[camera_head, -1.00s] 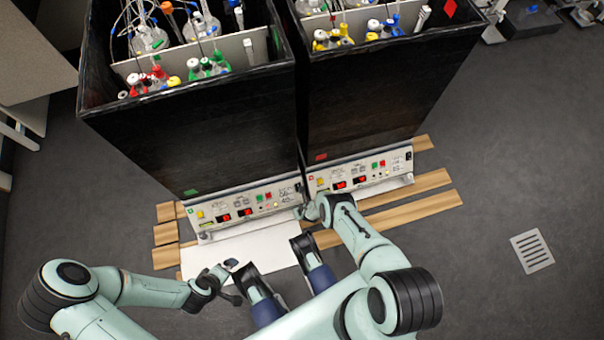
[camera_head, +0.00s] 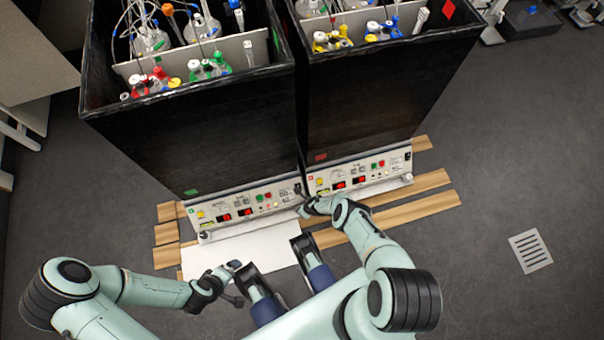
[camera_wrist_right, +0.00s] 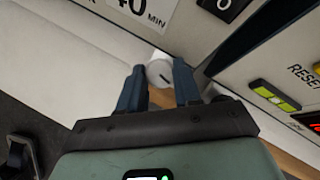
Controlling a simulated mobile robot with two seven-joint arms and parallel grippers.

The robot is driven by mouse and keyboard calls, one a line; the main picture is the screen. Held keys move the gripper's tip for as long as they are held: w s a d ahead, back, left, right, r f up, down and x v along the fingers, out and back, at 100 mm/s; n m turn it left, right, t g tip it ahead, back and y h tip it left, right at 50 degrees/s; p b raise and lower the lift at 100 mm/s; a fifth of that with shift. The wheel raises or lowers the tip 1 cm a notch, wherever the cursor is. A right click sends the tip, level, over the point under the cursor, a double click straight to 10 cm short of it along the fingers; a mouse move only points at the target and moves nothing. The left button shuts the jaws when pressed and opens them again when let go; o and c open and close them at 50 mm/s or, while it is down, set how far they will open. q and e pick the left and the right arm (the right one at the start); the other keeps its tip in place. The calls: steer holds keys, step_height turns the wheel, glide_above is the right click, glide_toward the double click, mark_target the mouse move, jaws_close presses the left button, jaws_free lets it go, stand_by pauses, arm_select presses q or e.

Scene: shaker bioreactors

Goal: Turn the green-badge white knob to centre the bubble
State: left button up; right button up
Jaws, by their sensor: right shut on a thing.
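The left black shaker cabinet (camera_head: 190,130) carries a green badge (camera_head: 191,192) above its front control panel (camera_head: 245,207). A small yellow-green strip (camera_head: 207,225), perhaps its level, shows at the panel's left end; its bubble is too small to read. My right gripper (camera_head: 303,209) is at the panel's lower right corner. In the right wrist view the white knob (camera_wrist_right: 160,72), with a dark mark on its face, sits between the fingers of my right gripper, which is shut on it. My left gripper (camera_head: 238,282) is open and empty above the white board.
The right cabinet (camera_head: 380,100) with a red badge (camera_head: 321,156) stands close beside. Its panel has a yellow-green level vial (camera_wrist_right: 275,97) near my right fingers. Wooden planks (camera_head: 400,207) and a white board (camera_head: 240,250) lie in front. Floor at right is mostly clear.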

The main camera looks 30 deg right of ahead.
steer(key=shift+s, duration=0.1)
stand_by(0.3)
steer(key=o, duration=0.8)
steer(key=shift+c, duration=0.2)
steer(key=shift+r, duration=0.1)
